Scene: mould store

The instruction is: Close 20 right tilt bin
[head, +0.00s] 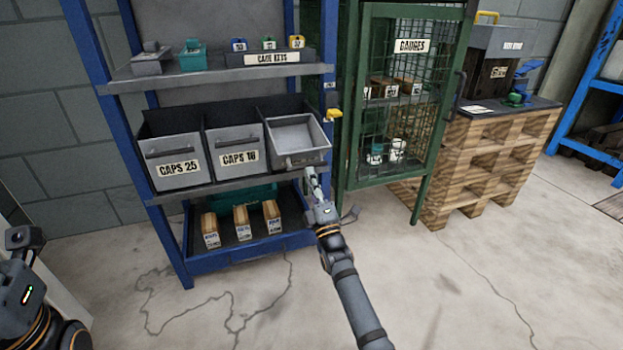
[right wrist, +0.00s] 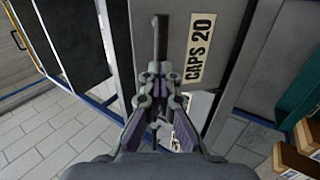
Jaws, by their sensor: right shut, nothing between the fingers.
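The right tilt bin (head: 297,135) is tipped forward out of the rack, so its empty-looking inside shows in the head view. In the right wrist view, its grey front (right wrist: 222,40) carries a "CAPS 20" label (right wrist: 200,48). A dark bar handle (right wrist: 160,30) stands out from that front. My right gripper (head: 312,178) is just below the bin's front lip. In the right wrist view its fingertips (right wrist: 160,68) are together at the end of the handle, with nothing between them; contact is unclear. My left wrist shows at the lower left edge of the head view, fingers not distinguishable.
The CAPS 25 bin (head: 176,160) and CAPS 16 bin (head: 236,152) sit upright to the left. Above is a shelf (head: 220,71) with small kits. Below are several boxes (head: 242,222). A green mesh cage (head: 400,110) stands close on the right. The floor in front is clear.

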